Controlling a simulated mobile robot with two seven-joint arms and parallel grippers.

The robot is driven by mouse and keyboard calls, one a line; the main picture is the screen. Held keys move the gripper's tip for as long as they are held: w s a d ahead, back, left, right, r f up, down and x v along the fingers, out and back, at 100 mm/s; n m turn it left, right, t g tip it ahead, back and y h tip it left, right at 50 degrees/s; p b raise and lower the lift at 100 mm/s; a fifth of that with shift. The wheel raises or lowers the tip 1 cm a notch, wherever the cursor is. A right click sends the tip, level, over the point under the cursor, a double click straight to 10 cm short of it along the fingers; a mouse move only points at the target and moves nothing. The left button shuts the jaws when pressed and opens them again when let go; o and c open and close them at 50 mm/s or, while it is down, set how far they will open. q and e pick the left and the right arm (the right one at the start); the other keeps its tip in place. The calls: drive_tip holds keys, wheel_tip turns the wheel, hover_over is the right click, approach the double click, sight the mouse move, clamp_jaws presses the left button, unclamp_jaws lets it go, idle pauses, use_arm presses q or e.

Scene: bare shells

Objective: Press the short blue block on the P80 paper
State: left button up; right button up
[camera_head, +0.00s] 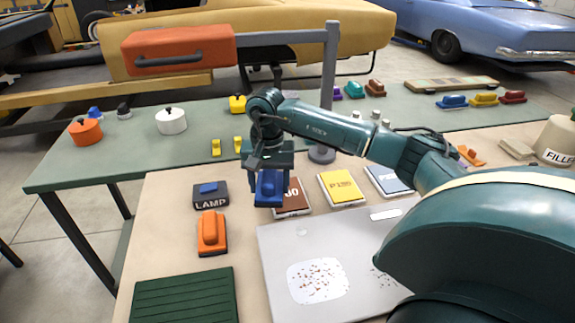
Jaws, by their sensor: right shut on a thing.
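My right gripper (269,177) points down and is shut on a short blue block (269,190). The block shows at the left edge of a stack of brown paper (292,199) and hides part of its label; only an end "0" can be read. I cannot tell whether the block touches the paper. To the right of it lie a yellow paper stack (341,187) marked P180 and a blue-grey one (388,181). My left gripper is not in view.
An orange block (211,232) and a dark LAMP box (210,195) stand left. A grey panel (285,266) with a white speckled patch and a green ridged mat (184,298) lie in front. A FILLER tub (558,140) stands right. A grey post (329,80) rises behind.

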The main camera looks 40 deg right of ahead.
drive_tip(key=w+d+r+m, duration=0.1)
drive_tip(key=w+d+m, duration=0.15)
drive_tip(key=d, duration=0.45)
drive_tip(key=shift+m, duration=0.35)
drive_tip(key=f+b, duration=0.2)
drive_tip(key=s+f+b, duration=0.1)
drive_tip(key=f+b, duration=0.1)
drive_tip(key=shift+f, duration=0.1)
drive_tip(key=shift+f+b, duration=0.5)
drive_tip(key=shift+f, duration=0.25)
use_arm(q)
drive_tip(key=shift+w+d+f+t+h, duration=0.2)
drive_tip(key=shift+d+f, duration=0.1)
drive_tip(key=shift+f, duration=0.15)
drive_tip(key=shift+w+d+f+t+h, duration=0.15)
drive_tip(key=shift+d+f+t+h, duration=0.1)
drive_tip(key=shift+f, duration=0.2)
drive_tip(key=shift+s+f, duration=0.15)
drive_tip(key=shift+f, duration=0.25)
use_arm(e)
drive_tip(key=shift+f, duration=0.15)
use_arm(q)
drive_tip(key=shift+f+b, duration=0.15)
drive_tip(key=shift+b, duration=0.2)
use_arm(e)
drive_tip(key=shift+f, duration=0.35)
